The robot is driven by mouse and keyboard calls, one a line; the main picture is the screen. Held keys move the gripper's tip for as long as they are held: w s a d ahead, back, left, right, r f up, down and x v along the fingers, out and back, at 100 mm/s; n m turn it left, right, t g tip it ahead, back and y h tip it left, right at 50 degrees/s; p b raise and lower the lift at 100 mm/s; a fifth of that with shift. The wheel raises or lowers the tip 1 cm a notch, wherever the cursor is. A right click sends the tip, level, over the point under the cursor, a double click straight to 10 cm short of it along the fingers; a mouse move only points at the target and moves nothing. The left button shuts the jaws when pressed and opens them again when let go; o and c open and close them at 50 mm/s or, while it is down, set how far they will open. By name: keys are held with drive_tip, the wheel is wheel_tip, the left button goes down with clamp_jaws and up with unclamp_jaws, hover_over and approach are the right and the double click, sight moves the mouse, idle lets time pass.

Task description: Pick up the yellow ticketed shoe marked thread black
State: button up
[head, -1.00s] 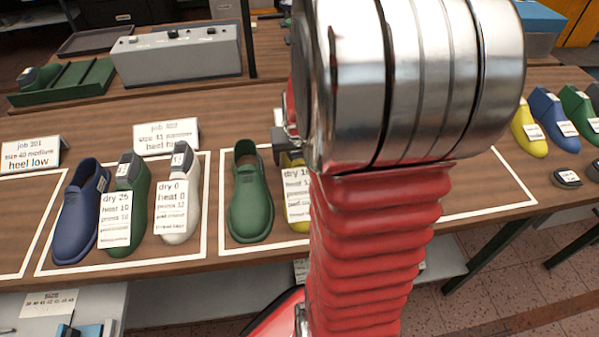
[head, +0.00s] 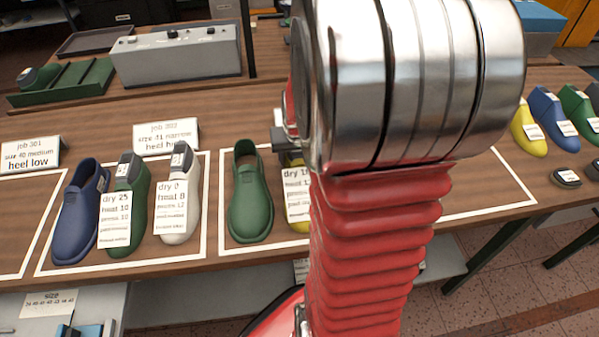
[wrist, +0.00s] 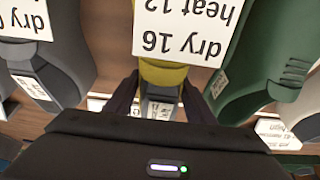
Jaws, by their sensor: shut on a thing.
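The yellow shoe (wrist: 163,75) is in the middle of the wrist view, with a white ticket (wrist: 187,25) reading dry 16, heat 12. The thread line on the ticket cannot be read. My gripper (wrist: 160,92) has its two dark fingers on either side of the shoe's grey upper end and is shut on it. In the head view only a strip of the yellow shoe (head: 298,226) and part of its ticket (head: 298,195) show; my red and silver arm hides the rest. Whether the shoe is clear of the table cannot be told.
A green shoe (head: 250,195) stands close left of the yellow one in the head view. Further left are a white shoe (head: 180,205), a ticketed green one (head: 135,185) and a blue one (head: 80,212). A grey control box (head: 178,55) stands behind. More shoes (head: 556,118) stand at right.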

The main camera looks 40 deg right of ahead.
clamp_jaws()
drive_tip(key=shift+r, duration=0.1)
wheel_tip(320, 180, up, 10)
drive_tip(key=shift+f, duration=0.15)
idle(0.3)
drive_tip(key=shift+a, duration=0.1)
idle(0.6)
